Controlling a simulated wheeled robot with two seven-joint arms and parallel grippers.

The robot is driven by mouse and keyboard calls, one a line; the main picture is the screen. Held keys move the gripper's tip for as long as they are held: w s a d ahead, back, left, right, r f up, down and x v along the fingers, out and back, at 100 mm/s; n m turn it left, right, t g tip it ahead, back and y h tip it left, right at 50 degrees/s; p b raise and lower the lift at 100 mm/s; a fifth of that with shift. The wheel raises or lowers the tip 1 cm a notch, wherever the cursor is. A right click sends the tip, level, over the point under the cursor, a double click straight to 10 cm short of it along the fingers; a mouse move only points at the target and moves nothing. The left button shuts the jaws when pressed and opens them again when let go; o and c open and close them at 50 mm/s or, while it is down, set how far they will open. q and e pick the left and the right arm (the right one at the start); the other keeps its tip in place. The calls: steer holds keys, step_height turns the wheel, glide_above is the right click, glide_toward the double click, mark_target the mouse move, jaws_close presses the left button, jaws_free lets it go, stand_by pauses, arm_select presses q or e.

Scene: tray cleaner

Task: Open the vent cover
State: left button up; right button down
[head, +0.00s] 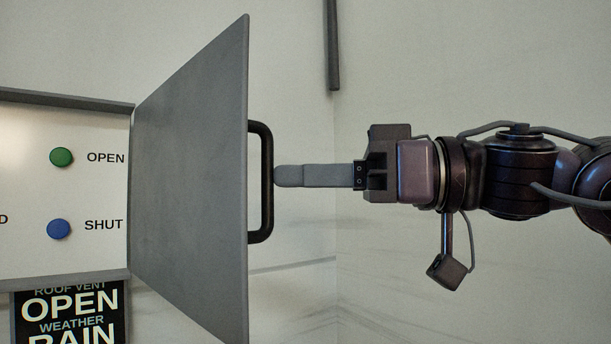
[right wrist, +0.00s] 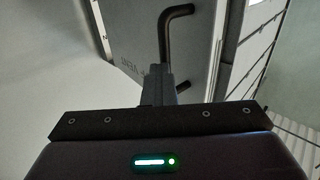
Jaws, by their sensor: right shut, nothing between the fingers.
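The grey vent cover (head: 195,180) stands swung out from the wall panel in the head view, showing its face at a steep slant. Its black bar handle (head: 267,215) is on its right side. In the right wrist view the cover (right wrist: 128,35) and handle (right wrist: 163,45) show ahead of the fingers. My right gripper (head: 284,176) points left, fingers together and empty. Its tips are right beside the middle of the handle's bar; I cannot tell whether they touch it. My left gripper is not in view.
Left of the cover, a white panel (head: 90,190) carries a green button (head: 61,157) marked OPEN and a blue button (head: 59,229) marked SHUT. A black sign (head: 70,310) about roof vent and weather hangs below. A dark bar (head: 332,45) runs down the upper wall.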

steer(key=shift+w+a+f, duration=0.15)
steer(key=shift+w+f, duration=0.05)
steer(key=shift+w, duration=0.05)
steer(key=c, duration=1.9)
jaws_free()
steer(key=shift+w+a, duration=0.2)
steer(key=shift+a, duration=0.05)
steer(key=shift+s+a, duration=0.1)
steer(key=shift+d, duration=0.25)
steer(key=shift+s+d+b, duration=0.25)
steer(key=shift+d, duration=0.9)
steer(key=shift+s+d+b, duration=0.3)
steer(key=shift+d, duration=0.9)
steer(key=shift+s+d+b, duration=0.25)
steer(key=shift+d, duration=0.9)
